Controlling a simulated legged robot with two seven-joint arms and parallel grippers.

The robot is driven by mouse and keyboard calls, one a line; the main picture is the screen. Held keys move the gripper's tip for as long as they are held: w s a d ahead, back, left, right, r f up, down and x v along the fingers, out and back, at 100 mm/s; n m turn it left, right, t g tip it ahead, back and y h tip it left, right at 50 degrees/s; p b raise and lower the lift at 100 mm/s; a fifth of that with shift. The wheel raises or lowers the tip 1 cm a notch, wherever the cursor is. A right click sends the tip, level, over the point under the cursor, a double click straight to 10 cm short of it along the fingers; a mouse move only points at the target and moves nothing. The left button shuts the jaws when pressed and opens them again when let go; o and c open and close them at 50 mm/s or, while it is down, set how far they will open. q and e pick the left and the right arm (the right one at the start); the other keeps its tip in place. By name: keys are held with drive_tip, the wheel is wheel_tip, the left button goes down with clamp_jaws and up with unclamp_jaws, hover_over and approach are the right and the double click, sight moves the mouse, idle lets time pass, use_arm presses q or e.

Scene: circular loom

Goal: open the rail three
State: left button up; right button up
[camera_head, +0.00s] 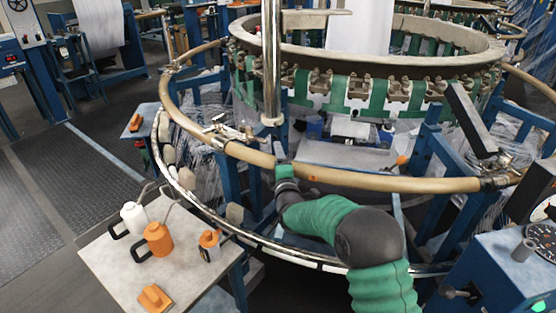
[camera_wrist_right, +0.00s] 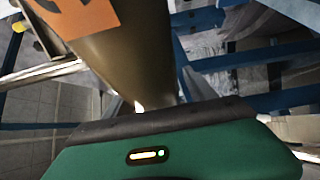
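The tan tubular rail (camera_head: 400,183) curves around the front of the circular loom. Its front section runs from a metal latch (camera_head: 226,138) at the left to a dark bracket (camera_head: 494,182) at the right. I see no number marking it as rail three. My right gripper (camera_head: 284,167) is at this section, near its left part. In the right wrist view the rail (camera_wrist_right: 150,60), with an orange label, lies right beyond my green gripper body (camera_wrist_right: 170,145). The fingers are hidden, so I cannot tell whether they grip it. My left gripper is not in view.
A side table (camera_head: 112,262) at lower left holds a white can (camera_head: 134,218), an orange can (camera_head: 158,238) and other orange items. A blue control box (camera_head: 500,275) stands at lower right. The walkway at left is clear.

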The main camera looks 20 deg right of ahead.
drive_tip(key=shift+a, duration=0.25)
drive_tip(key=c, duration=0.7)
drive_tip(key=shift+f, duration=0.1)
clamp_jaws()
drive_tip(key=shift+d, duration=0.1)
